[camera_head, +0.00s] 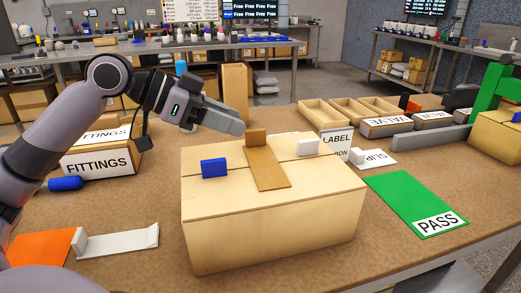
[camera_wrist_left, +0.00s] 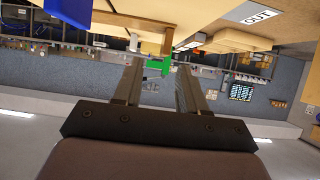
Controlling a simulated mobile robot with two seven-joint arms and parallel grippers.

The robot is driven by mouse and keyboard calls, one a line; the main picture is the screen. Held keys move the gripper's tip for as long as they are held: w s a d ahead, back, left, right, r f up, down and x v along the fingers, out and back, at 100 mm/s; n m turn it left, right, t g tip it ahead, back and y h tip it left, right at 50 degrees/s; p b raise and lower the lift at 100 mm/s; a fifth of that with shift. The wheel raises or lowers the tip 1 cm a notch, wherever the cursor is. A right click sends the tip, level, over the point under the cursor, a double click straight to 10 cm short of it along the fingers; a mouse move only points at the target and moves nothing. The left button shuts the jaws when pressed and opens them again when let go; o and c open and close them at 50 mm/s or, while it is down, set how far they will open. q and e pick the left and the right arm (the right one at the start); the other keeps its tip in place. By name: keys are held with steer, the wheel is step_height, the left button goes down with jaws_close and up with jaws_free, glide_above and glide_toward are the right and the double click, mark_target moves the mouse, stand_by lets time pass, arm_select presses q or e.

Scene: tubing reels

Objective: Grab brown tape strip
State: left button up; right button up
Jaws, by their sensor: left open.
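A tan piece, perhaps the tab, shows beyond the fingertips there. My right gripper is not in view.
A green PASS mat (camera_head: 410,200) lies to the right. A FITTINGS box (camera_head: 100,158) stands at left, and open trays (camera_head: 350,112) lie behind. A LABEL card (camera_head: 336,143) stands behind the box.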

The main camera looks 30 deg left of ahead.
mark_target(247, 131)
arm_select(q)
steer(key=shift+w+d+f+p, duration=0.2)
steer(key=shift+w+d+f, duration=0.05)
steer(key=shift+w+f, duration=0.3)
steer(key=shift+w+d+f+p, duration=0.2)
steer(key=shift+w+d+f, duration=0.05)
steer(key=shift+w+f, duration=0.25)
steer(key=shift+x, duration=0.95)
steer(key=shift+f, duration=0.1)
jaws_close()
